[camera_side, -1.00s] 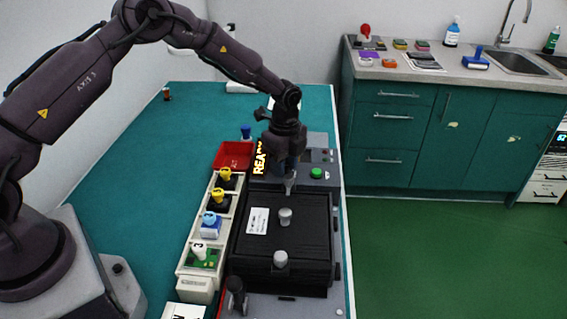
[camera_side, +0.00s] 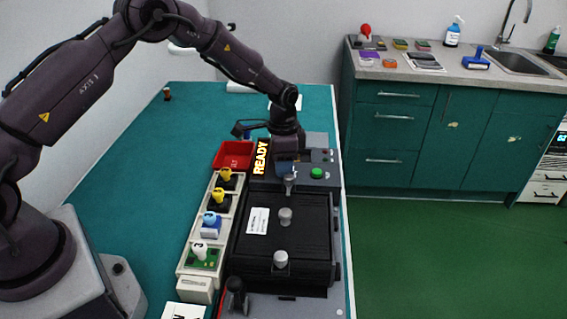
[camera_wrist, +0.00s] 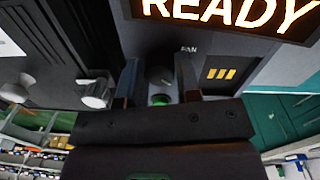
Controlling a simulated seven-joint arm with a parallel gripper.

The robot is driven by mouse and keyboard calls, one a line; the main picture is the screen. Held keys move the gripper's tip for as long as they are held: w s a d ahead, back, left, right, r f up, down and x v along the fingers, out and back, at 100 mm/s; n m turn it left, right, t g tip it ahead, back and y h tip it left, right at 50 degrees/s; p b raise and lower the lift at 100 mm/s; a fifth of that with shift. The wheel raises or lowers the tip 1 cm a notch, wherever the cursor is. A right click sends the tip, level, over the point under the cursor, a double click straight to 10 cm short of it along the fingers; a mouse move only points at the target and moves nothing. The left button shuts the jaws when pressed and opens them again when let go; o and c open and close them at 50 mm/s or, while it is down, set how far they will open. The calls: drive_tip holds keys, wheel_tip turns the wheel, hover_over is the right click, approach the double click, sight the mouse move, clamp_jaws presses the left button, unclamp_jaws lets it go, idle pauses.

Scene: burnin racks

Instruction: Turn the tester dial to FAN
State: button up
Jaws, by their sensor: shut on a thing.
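The tester dial (camera_wrist: 159,76) is a dark round knob on the grey panel, partly hidden between my fingers in the wrist view. My gripper (camera_wrist: 158,72) is shut on it, one finger on each side. A white FAN label (camera_wrist: 189,49) is on the panel just above and right of the dial. I cannot tell where the dial's pointer stands. In the side view my gripper (camera_side: 287,172) points down at the tester's far end and hides the dial. The tester display (camera_side: 261,157) glows READY, and it also shows in the wrist view (camera_wrist: 235,12).
A green button (camera_side: 316,173) is close to the right of my gripper. A black box with grey knobs (camera_side: 262,255) lies nearer the camera. A red tray (camera_side: 234,154) and a rack of modules (camera_side: 190,257) stand left.

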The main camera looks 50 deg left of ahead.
drive_tip(key=n, duration=1.3)
drive_tip(key=shift+r+n+t, duration=0.1)
drive_tip(key=shift+n+t, duration=0.2)
drive_tip(key=shift+t, duration=0.1)
idle(0.3)
drive_tip(key=o, duration=0.9)
drive_tip(key=r, duration=1.3)
drive_tip(key=shift+s+a, duration=0.2)
drive_tip(key=shift+a, duration=0.05)
drive_tip(key=shift+f, duration=0.1)
